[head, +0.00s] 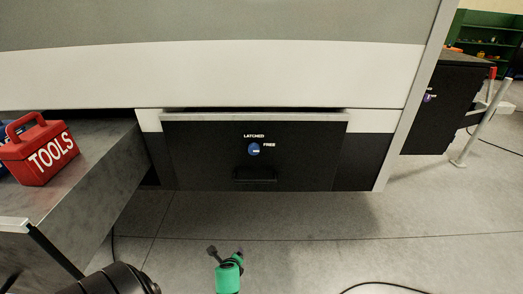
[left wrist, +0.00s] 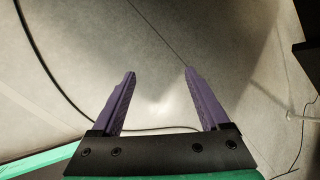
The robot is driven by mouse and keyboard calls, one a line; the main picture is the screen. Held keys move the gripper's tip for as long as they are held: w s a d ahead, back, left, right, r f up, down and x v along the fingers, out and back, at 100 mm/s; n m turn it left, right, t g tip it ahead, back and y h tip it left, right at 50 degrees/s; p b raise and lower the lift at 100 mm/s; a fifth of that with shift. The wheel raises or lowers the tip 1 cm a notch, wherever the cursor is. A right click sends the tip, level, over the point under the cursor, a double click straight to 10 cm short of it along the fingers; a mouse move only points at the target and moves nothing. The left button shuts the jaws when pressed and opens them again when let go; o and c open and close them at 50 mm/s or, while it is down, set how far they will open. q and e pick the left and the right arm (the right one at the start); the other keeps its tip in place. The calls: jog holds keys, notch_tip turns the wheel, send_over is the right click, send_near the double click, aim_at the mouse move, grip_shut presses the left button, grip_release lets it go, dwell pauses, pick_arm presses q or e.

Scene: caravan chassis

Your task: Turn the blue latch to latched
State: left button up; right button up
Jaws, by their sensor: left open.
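The blue latch (head: 254,149) is a small round knob on a black drawer front (head: 205,160) in the head view. Its pale mark lies on the right side, toward the word FREE; the word LATCHED is above it. In the left wrist view my left gripper (left wrist: 159,72) has two purple fingers spread wide apart with nothing between them, over bare floor. The latch does not show in that view. A green part of my arm shows at the bottom of the head view, below and apart from the drawer front. My right gripper is not seen.
A dark handle (head: 255,181) sits below the latch. A grey counter (head: 95,185) with a red TOOLS box (head: 40,155) juts out at left. A black cabinet (head: 435,110) stands at right. The floor (head: 320,225) before the drawer is mostly clear, with a cable.

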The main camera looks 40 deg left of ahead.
pick_arm(q)
jog(key=w+r+m+t+y, duration=0.1)
jog(key=w+r+m+t, duration=0.2)
jog(key=r, duration=0.6)
jog(key=w+r+m+t+y, duration=0.1)
jog(key=w+r+m+y, duration=0.15)
jog(key=w+r, duration=0.45)
jog(key=m+t+y+p, duration=0.1)
jog(key=m+t+y, duration=0.1)
jog(key=m+t, duration=0.3)
send_near(254, 151)
jog(key=shift+g, duration=0.3)
jog(key=x, duration=1)
jog(key=shift+w+a+r+p, duration=0.15)
jog(key=shift+w+r+p, duration=0.15)
jog(key=shift+s, duration=0.1)
grip_shut()
